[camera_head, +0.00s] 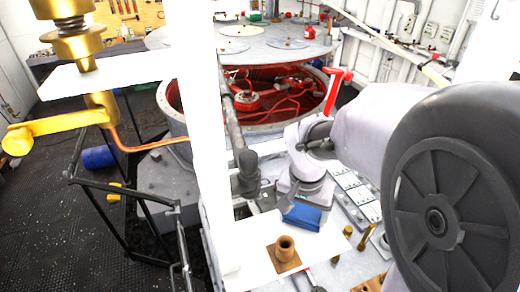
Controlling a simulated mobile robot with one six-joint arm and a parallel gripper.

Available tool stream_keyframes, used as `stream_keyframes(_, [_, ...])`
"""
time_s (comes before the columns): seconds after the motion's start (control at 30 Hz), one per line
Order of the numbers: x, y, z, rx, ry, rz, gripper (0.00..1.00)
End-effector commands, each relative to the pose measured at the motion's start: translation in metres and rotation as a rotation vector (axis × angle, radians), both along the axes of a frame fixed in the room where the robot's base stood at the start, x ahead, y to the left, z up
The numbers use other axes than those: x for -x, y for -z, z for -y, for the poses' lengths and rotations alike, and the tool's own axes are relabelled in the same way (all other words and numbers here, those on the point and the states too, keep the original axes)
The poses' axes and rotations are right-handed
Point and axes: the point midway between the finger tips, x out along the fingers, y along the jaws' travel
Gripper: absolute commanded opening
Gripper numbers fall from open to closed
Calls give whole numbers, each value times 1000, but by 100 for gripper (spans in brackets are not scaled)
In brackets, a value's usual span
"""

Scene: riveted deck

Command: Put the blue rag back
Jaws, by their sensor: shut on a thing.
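The blue rag (303,217) shows as a small folded blue patch below the end of my arm, over the right part of a white plate (258,240). My gripper (290,203) points down at it and is shut on the rag. The fingertips are small and partly hidden, and I cannot tell whether the rag touches the plate.
Brass pins (366,237) stand to the right. A white post (205,150) rises on the left. Behind is a round red-lined opening (285,118). A blue cylinder (98,158) lies on the dark floor.

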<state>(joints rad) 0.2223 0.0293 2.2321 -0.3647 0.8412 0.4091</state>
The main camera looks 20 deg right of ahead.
Motion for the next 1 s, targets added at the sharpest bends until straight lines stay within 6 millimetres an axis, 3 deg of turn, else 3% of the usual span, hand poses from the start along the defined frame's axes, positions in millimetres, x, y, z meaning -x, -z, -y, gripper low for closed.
stream_keyframes(0.03, [0, 3, 0, 0, 0, 0, 37])
stream_keyframes(0.07, [0, 3, 0, 0, 0, 0, 85])
stream_keyframes(0.13, [0, 2, 0, 0, 0, 0, 99])
stream_keyframes(0.37, [0, 0, 0, 0, 0, 0, 100])
stream_keyframes(0.47, [0, -11, -1, 1, 0, 3, 100])
stream_keyframes(0.8, [13, -100, -12, 2, 0, 4, 100])
stream_keyframes(1.0, [16, -119, -15, 2, -1, 0, 100])
